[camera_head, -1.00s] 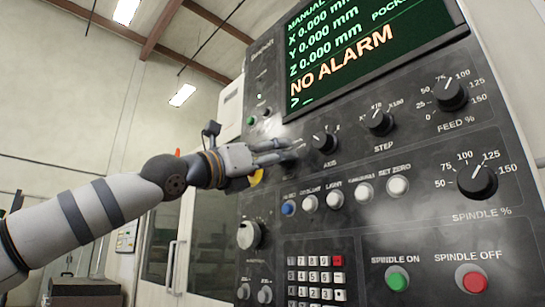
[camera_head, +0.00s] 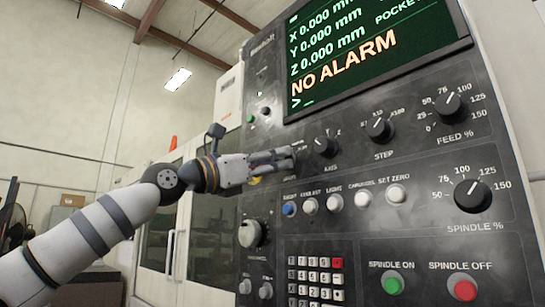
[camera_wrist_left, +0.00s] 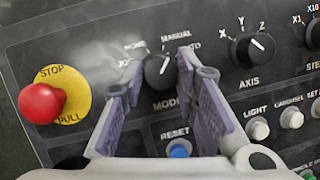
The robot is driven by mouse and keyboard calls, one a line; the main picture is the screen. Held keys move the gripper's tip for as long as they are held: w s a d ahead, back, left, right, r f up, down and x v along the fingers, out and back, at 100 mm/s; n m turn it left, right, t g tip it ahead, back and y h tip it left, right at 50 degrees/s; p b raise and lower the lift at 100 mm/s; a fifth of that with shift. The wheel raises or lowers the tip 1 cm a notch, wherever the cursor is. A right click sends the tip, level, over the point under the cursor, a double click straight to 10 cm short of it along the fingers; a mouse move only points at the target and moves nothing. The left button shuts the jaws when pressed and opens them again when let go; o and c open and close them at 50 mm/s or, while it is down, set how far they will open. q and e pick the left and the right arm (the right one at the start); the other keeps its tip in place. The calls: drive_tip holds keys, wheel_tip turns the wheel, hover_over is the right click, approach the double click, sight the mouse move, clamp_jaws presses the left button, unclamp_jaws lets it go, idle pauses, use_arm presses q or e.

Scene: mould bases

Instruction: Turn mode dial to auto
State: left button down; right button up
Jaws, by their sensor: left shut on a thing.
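The mode dial (camera_wrist_left: 157,71) is a black round knob with a white pointer line, between the two fingers of my left gripper (camera_wrist_left: 158,75) in the left wrist view. The labels around it are partly covered; MANUAL shows above it. The pointer is tilted up and to the right. In the head view, my left gripper (camera_head: 280,159) reaches the panel from the left and hides the dial. Its fingers are closed on the dial's sides. My right gripper is not in view.
The axis dial (camera_head: 325,146) sits just right of the gripper. A red stop button (camera_wrist_left: 41,103) on a yellow disc lies left of the mode dial. The blue reset button (camera_wrist_left: 179,149) is just below. The screen (camera_head: 375,50) above reads NO ALARM.

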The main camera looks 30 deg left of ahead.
use_arm(q)
drive_tip(key=shift+w+f+m+g+h, duration=0.1)
drive_tip(key=shift+m+g+h, duration=0.35)
drive_tip(key=shift+m, duration=0.55)
drive_tip(key=shift+m+g+h, duration=0.35)
drive_tip(key=shift+m+g, duration=0.1)
drive_tip(key=shift+m, duration=1.05)
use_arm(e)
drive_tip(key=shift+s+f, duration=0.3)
use_arm(q)
drive_tip(key=shift+a, duration=0.1)
drive_tip(key=c, duration=1.2)
unclamp_jaws()
drive_tip(key=shift+c, duration=0.2)
drive_tip(key=v, duration=1.2)
drive_tip(key=shift+r, duration=0.25)
